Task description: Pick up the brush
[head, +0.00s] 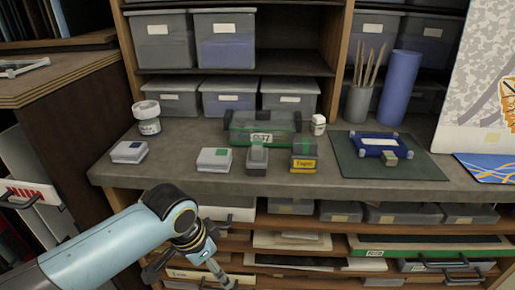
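Several thin wooden-handled brushes (368,65) stand upright in a grey cup (358,104) at the back right of the grey worktop. Their lower ends are hidden inside the cup. My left gripper (214,268) hangs at the bottom of the head view, in front of and below the worktop's front edge, far to the left of the brushes. It points downward and touches none of them. Its fingertips are partly cut off, so I cannot tell whether it is open or shut. My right gripper is not in view.
A blue cylinder (399,88) stands right beside the cup. A green mat (425,168) with a blue frame (380,146) lies in front. A green case (262,127), small boxes and a jar (147,117) occupy the worktop. Shelves with grey bins rise behind; open shelves lie below.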

